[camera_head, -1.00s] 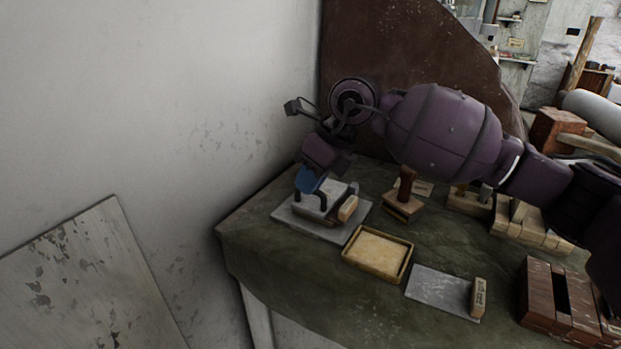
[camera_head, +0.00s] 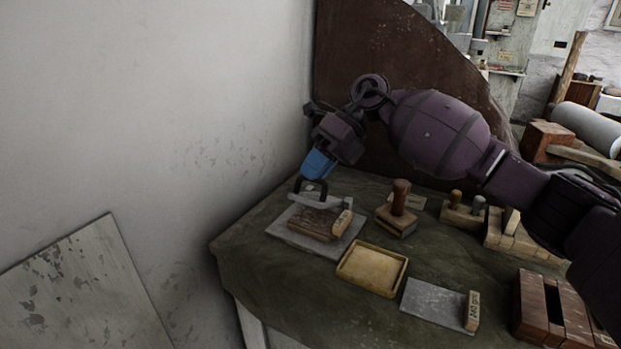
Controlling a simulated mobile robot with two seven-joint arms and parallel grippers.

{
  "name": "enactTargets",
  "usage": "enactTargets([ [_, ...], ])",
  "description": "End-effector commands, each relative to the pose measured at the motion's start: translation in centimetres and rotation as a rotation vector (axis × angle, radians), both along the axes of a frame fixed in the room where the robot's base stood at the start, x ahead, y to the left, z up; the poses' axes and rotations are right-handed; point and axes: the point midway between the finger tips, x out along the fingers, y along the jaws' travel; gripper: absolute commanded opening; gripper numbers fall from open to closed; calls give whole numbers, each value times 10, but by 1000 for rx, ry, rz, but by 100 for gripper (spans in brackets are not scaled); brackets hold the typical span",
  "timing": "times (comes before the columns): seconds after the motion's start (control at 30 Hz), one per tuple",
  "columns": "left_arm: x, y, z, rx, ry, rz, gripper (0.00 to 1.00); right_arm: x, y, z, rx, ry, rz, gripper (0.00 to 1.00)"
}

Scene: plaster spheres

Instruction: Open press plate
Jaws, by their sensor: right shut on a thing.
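The press is on the table at the left. Its grey press plate (camera_head: 330,202) has a dark arched handle (camera_head: 312,186) and is raised above a brown block (camera_head: 312,221) on a grey base plate (camera_head: 283,232). The press plate shows nearly edge-on, with the brown block's top visible in front of it. My right gripper (camera_head: 317,170), with blue fingertips, comes from above and is shut on the handle; its fingers hide part of it. My left gripper is not in view.
A small pale labelled block (camera_head: 342,224) sits at the press's right side. A wooden stamp (camera_head: 397,215), a shallow yellow tray (camera_head: 345,267), a grey slab (camera_head: 430,303) and brick-like blocks (camera_head: 532,307) stand to the right. The wall (camera_head: 150,120) is close on the left.

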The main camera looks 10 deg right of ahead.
Motion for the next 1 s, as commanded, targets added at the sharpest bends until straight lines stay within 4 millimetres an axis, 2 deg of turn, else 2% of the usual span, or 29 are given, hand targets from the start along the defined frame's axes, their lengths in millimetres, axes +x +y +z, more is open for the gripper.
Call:
enactTargets([
  [0.3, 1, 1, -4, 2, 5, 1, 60, 10, -7, 5, 67, 92, -2, 0],
  [0.77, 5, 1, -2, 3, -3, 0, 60, 11, -8, 7, 78, 104, -2, 0],
  [0.8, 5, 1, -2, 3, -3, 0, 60, 11, -8, 7, 78, 104, -2, 14],
  [0.97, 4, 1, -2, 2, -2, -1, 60, 11, -8, 6, 77, 105, -1, 38],
  [1.0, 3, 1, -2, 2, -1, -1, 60, 11, -8, 6, 77, 105, -1, 38],
])
